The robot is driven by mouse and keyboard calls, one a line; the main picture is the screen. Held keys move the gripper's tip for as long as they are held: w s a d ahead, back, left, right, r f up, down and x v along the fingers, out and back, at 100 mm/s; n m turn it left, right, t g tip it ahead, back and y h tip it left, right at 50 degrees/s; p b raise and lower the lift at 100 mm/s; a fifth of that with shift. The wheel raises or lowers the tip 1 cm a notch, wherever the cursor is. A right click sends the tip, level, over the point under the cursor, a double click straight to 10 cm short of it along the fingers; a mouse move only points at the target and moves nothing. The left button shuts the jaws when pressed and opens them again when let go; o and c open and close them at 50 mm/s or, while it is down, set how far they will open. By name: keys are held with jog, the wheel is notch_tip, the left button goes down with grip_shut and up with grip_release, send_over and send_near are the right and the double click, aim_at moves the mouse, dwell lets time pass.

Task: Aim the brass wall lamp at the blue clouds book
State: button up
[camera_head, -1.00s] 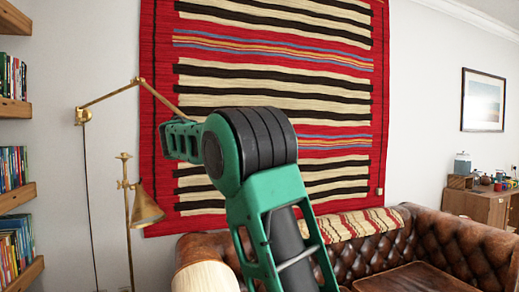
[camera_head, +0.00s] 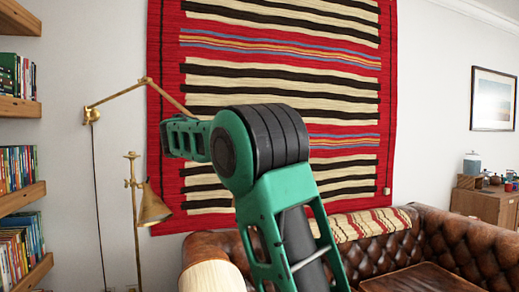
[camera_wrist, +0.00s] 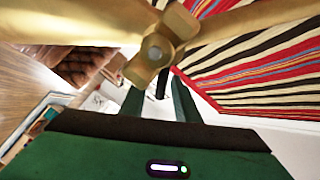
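The brass wall lamp's mount (camera_head: 91,115) is on the wall at the left in the head view. Its jointed arm (camera_head: 118,95) rises to an elbow, then slopes down behind my green arm. I cannot make out its shade. In the wrist view, a large brass joint (camera_wrist: 155,48) with brass bars on both sides is very close to the camera. My gripper's two dark green fingers (camera_wrist: 160,98) are apart below it. Their tips are hidden by the brass, so I cannot tell whether they grip it. I cannot pick out the blue clouds book.
Wall shelves (camera_head: 20,108) with several rows of books (camera_head: 18,168) stand at the left. A brass floor lamp (camera_head: 134,225) with a cone shade (camera_head: 153,206) stands below the wall lamp. A striped rug (camera_head: 350,70) hangs behind; a brown leather sofa (camera_head: 455,250) stands at the lower right.

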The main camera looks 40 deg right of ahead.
jog(key=v, duration=0.8)
jog(key=shift+a, duration=0.3)
jog(key=shift+s, duration=0.1)
jog(key=s+d+y, duration=0.1)
jog(key=s+d, duration=0.4)
jog(key=d, duration=0.2)
jog(key=s+d+f+n+y, duration=0.1)
jog(key=s+f+n+y, duration=0.25)
jog(key=f, duration=0.55)
jog(key=s+d+f+n+y, duration=0.15)
jog(key=s+f+n, duration=0.3)
jog(key=f, duration=0.45)
jog(key=s+a+f+n+g+y, duration=0.4)
jog(key=s+a+f+n+y, duration=0.6)
jog(key=s+a+f, duration=1.1)
jog(key=s+f+n, duration=0.1)
jog(key=s+n, duration=0.1)
jog(key=s, duration=0.1)
jog(key=shift+s+n, duration=0.3)
jog(key=shift+s, duration=0.1)
